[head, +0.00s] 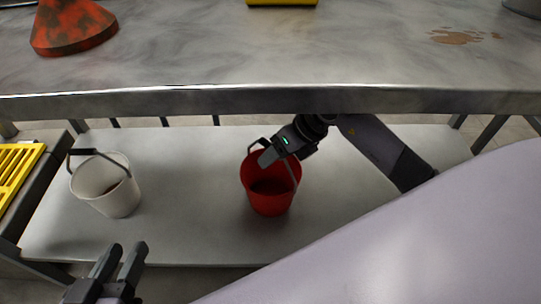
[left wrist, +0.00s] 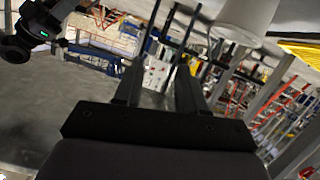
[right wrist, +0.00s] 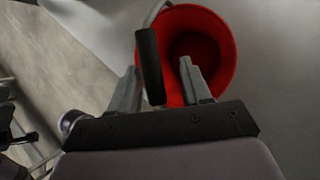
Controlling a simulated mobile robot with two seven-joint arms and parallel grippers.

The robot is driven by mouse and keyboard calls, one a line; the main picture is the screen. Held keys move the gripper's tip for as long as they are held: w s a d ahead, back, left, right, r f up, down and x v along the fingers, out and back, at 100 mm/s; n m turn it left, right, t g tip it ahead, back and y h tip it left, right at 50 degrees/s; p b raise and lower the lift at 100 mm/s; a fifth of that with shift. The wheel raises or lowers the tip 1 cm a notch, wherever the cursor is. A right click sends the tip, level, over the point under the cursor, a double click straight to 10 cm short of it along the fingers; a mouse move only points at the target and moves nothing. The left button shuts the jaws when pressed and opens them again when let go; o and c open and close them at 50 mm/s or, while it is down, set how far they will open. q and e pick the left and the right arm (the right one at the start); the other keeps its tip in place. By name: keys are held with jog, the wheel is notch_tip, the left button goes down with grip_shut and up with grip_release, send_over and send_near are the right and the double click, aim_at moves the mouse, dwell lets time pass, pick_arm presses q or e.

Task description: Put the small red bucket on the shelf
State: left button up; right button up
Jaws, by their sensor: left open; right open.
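The small red bucket (head: 270,198) stands upright on the grey lower shelf (head: 190,210) under the bench. My right gripper (head: 270,154) is at the bucket's rim, by its handle. In the right wrist view the red bucket (right wrist: 222,50) lies just beyond the open fingers (right wrist: 162,82). The handle's dark grip (right wrist: 149,60) shows between these fingers, nearer the left one; I cannot tell whether they touch. My left gripper (head: 120,262) is open and empty, in front of the shelf's front edge at lower left.
A white bucket (head: 112,195) with a dark handle stands on the shelf at left. The marbled bench top (head: 270,60) overhangs the shelf and holds a rusty red cone (head: 72,25). A yellow grate (head: 15,170) is at far left. Shelf space between the buckets is clear.

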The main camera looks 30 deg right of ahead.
jog(key=p+v, duration=0.3)
jog(key=v, duration=0.5)
jog(key=s+a+r+y, duration=0.2)
jog(key=a+r+y, duration=0.15)
jog(key=a, duration=0.25)
jog(key=s+a+r+y, duration=0.2)
jog(key=a+y, duration=0.3)
jog(key=a, duration=0.1)
notch_tip(320, 180, up, 10)
jog(key=a+m+t+y, duration=0.2)
jog(key=m+t+y, duration=0.2)
jog(key=m+t, duration=0.85)
jog(key=w+d+f+m+t+h, duration=0.15)
jog(key=f+m+h, duration=0.3)
jog(key=m, duration=0.45)
jog(key=d+f+m+h, duration=0.25)
jog(key=m+h, duration=0.35)
jog(key=m, duration=0.3)
pick_arm(q)
jog(key=shift+w+d+r+n+g+h, duration=0.15)
jog(key=shift+d+n+g, duration=0.15)
jog(key=shift+d, duration=0.15)
jog(key=shift+w+d+f+n+g+h, duration=0.1)
jog(key=shift+d+n+g+h, duration=0.15)
jog(key=shift+d, duration=0.2)
pick_arm(e)
jog(key=s+a+f+m+g, duration=0.6)
jog(key=f, duration=0.4)
jog(key=shift+a, duration=0.15)
